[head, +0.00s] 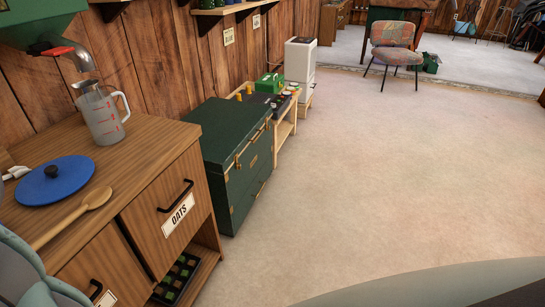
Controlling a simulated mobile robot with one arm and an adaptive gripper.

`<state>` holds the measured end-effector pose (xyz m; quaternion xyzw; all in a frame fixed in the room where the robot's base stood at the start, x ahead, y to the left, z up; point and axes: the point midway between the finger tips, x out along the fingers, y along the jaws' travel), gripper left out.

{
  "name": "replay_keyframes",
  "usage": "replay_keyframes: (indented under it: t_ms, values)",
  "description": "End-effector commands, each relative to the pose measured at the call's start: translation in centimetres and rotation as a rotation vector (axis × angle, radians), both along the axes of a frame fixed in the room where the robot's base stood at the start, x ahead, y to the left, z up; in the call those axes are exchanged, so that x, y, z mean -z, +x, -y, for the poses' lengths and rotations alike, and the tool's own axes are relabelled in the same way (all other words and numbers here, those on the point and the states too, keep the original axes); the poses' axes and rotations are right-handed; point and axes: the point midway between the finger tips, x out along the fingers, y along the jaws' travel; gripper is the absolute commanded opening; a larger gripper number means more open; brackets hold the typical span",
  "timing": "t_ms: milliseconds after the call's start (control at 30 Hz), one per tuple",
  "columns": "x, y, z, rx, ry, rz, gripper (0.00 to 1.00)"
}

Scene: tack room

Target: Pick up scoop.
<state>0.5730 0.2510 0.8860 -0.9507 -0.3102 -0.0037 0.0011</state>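A wooden spoon-shaped utensil (96,199) lies on the wooden cabinet top (150,150) near its front edge, its handle running down and left. It is the only scoop-like thing I make out clearly; I cannot tell for sure that it is the scoop. Just behind it lies a round blue lid (55,182) with a dark knob. A clear measuring jug (101,118) with red marks stands upright farther back, under a metal spout (80,60).
A green hopper (45,20) with a red handle hangs above the cabinet. The front has a drawer labelled OATS (180,212). A dark green chest (228,135) stands beside it, then a low wooden bench. A patterned chair (394,45) stands far back.

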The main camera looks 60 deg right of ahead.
Motion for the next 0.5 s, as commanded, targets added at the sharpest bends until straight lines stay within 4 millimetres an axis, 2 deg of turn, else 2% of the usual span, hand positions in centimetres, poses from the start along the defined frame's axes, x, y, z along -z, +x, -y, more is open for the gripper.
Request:
replay_keyframes:
  t_ms: [267, 500]
  values:
    - [0.14, -0.07, -0.11, -0.001, -0.002, -0.003, 1.00]
    - [0.14, -0.06, -0.10, -0.001, -0.002, -0.003, 0.77]
